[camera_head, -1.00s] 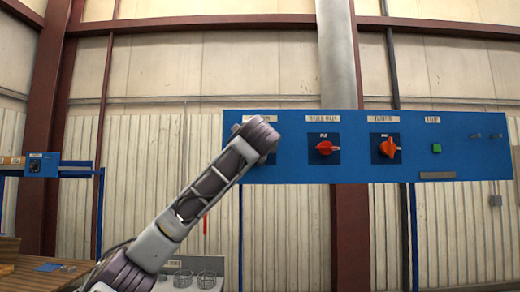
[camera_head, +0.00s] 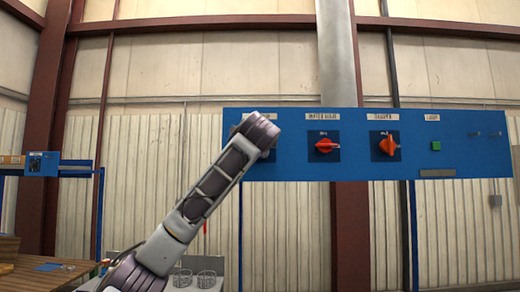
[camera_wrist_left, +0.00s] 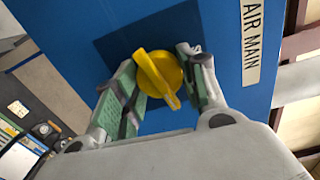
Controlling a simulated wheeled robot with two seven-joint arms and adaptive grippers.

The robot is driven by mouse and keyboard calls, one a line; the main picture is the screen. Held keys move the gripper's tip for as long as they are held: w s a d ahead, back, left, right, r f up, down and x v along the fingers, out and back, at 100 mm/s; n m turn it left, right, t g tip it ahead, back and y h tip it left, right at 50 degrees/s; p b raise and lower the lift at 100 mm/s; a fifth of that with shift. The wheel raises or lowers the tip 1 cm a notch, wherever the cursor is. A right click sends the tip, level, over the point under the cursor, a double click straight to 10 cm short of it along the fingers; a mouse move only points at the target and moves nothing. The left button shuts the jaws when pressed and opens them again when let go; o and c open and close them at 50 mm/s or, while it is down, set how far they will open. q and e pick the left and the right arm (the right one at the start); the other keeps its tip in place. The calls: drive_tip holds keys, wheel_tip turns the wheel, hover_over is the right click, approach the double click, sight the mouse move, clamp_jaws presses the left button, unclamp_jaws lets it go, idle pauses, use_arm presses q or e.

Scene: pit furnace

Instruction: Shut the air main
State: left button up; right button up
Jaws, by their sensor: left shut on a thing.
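The air main's yellow knob (camera_wrist_left: 157,76) sits on a dark square plate (camera_wrist_left: 120,45) on a blue panel. The white label (camera_wrist_left: 251,42) beside it reads "AIR MAIN". My left gripper (camera_wrist_left: 163,68) is shut on the knob, with a green-padded finger on each side of its raised bar. The bar runs slantwise between the fingers in the left wrist view. In the head view, my left wrist (camera_head: 258,132) covers the knob and the fingers at the left end of the blue panel (camera_head: 470,160). My right gripper is not in view.
Wire baskets (camera_head: 206,279) stand low behind my left arm. The space before the panel's right part is clear.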

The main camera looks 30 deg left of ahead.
use_arm(q)
drive_tip(key=n+b, duration=0.1)
drive_tip(key=n, duration=0.3)
drive_tip(key=shift+f+b, duration=0.2)
drive_tip(key=shift+b, duration=0.15)
drive_tip(key=n+b, duration=0.1)
drive_tip(key=n, duration=0.3)
drive_tip(key=n+b, duration=0.1)
drive_tip(key=n, duration=0.2)
drive_tip(key=shift+n, duration=0.3)
drive_tip(key=shift+n+b, duration=0.3)
drive_tip(key=shift+n, duration=1.7)
drive_tip(key=o, duration=1)
drive_tip(key=shift+r, duration=0.15)
drive_tip(key=shift+o, duration=0.2)
